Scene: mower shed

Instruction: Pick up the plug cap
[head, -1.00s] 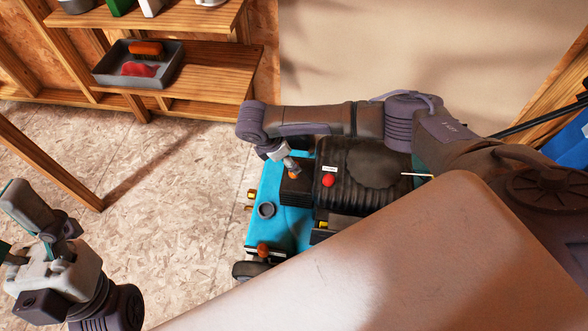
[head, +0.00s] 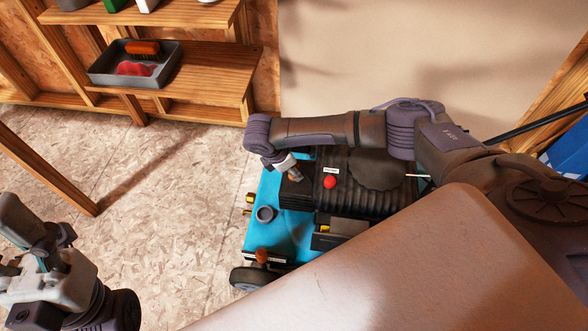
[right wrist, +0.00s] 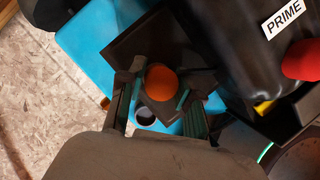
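An orange round cap, which looks like the plug cap (right wrist: 161,82), sits on a dark block (right wrist: 150,45) of the blue mower (head: 267,190). In the right wrist view my right gripper (right wrist: 170,76) has one finger on each side of the cap, spread wider than it, with a gap showing at the right finger. In the head view the right gripper (head: 296,175) points down at this block, and the cap is mostly hidden by it. My left gripper (head: 22,262) is at the lower left, far from the mower, and its fingers are partly cut off.
A red primer bulb (head: 330,182) with a PRIME label sits on the black engine cover, right of the block. A dark round filler (head: 265,214) and an orange knob (head: 261,256) are on the blue deck. A shelf tray (head: 108,70) stands far left. The floor between is clear.

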